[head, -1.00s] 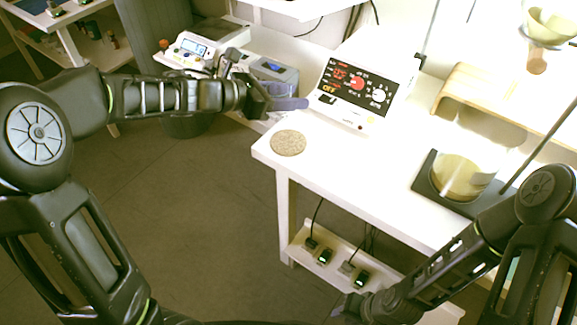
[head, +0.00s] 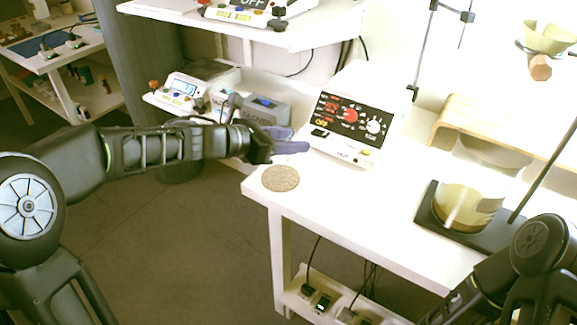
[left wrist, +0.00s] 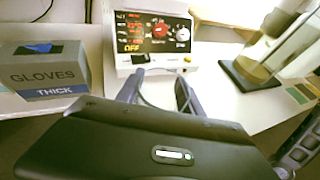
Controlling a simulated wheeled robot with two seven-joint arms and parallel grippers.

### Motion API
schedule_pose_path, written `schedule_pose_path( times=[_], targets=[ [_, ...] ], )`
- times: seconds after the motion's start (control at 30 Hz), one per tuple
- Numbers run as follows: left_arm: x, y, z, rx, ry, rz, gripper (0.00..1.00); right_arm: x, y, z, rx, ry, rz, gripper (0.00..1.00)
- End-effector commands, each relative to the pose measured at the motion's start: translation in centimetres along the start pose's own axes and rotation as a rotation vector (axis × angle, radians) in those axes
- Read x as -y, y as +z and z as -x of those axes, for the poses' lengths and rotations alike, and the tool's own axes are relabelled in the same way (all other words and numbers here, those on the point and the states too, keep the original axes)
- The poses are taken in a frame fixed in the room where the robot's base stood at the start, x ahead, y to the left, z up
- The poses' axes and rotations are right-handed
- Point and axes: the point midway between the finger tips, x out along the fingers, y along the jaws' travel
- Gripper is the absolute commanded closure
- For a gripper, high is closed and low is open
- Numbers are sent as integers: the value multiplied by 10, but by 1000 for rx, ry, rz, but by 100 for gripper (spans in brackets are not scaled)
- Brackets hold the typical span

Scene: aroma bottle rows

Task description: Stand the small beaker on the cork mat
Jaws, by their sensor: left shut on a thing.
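The cork mat (head: 281,179) is a round speckled brown disc, flat on the white table near its left corner. My left gripper (head: 298,140) is above the table, just behind the mat in the head view. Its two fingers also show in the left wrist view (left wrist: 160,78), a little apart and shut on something. That thing is clear and barely visible; a thin dark curve between the fingers fits the small beaker's edge. I cannot tell its tilt. The mat is hidden in the left wrist view. My right gripper is outside the frames.
A control box (head: 346,127) with red digits stands behind the mat. A gloves box (left wrist: 45,68) is left of it. A larger glass vessel (head: 466,207) stands on a black stand base (head: 428,207) at the right, near a wooden riser (head: 490,117). The table front is clear.

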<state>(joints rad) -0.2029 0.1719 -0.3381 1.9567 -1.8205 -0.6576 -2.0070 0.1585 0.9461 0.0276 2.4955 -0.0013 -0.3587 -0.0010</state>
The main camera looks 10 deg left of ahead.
Motion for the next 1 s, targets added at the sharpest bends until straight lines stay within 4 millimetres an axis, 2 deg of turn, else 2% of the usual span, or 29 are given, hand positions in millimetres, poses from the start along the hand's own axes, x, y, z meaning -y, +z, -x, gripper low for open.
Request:
schedule_pose_path(
  times=[0.03, 0.37, 0.7, 1.0],
  targets=[
    [0, -5, -2, 0, 0, -1, 97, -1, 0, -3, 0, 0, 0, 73],
    [0, -7, -3, 1, 0, 0, 97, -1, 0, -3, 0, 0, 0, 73],
    [0, -51, -20, -1, 1, 2, 97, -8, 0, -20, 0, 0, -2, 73],
    [0, -52, -21, 0, 1, -1, 97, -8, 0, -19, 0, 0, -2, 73]
  ],
)
